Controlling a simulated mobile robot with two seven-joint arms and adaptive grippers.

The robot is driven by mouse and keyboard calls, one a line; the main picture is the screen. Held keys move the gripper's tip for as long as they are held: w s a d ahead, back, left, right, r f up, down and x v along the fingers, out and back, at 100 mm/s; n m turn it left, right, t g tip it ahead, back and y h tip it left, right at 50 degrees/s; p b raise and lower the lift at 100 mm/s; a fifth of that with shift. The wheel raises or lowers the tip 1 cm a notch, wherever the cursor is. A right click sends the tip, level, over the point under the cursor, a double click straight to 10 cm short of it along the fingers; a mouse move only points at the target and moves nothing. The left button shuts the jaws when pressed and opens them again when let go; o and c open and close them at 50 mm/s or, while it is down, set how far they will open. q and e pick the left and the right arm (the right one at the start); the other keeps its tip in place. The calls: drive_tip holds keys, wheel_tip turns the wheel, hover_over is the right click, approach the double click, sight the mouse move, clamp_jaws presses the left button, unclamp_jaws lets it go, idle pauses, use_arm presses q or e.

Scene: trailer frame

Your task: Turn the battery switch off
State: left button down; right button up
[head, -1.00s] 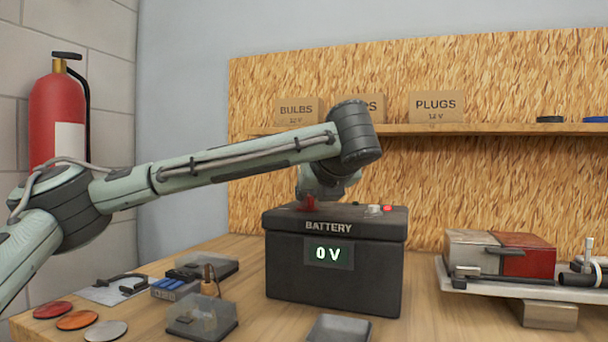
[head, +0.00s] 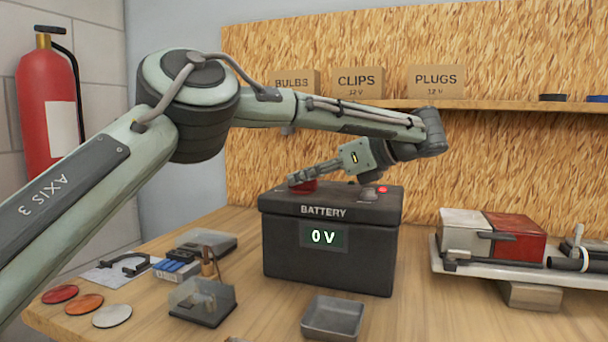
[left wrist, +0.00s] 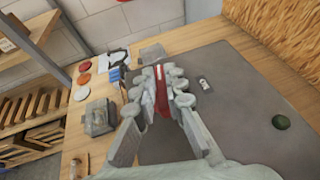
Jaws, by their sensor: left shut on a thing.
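The black battery box (head: 330,268) stands on the bench in the head view, its display (head: 323,237) reading 0 V. A red switch handle (head: 304,187) sits on the left of its lid. My left gripper (head: 300,179) reaches it low from the right and is shut on it. In the left wrist view the red handle (left wrist: 162,88) lies between the fingers of my left gripper (left wrist: 168,82); the fingers hide its sides and base. The handle's exact angle is hard to tell. My right gripper is not in view.
A small pale knob (left wrist: 205,83) and a dark green dome (left wrist: 281,122) are on the lid. A red light (head: 383,189) glows at the lid's right. A metal tray (head: 332,318) stands in front, and clear-lidded boxes (head: 203,300) are to the left.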

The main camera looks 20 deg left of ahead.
use_arm(q)
drive_tip(key=shift+d+f+n+g, duration=0.1)
drive_tip(key=shift+f+n+g, duration=0.15)
drive_tip(key=shift+n+g, duration=0.35)
drive_tip(key=shift+f+n+g, duration=0.2)
drive_tip(key=shift+n+g, duration=0.2)
drive_tip(key=shift+g, duration=0.4)
drive_tip(key=c, duration=1.7)
unclamp_jaws()
drive_tip(key=shift+c, duration=0.2)
drive_tip(key=shift+o, duration=0.8)
drive_tip(key=shift+r, duration=0.2)
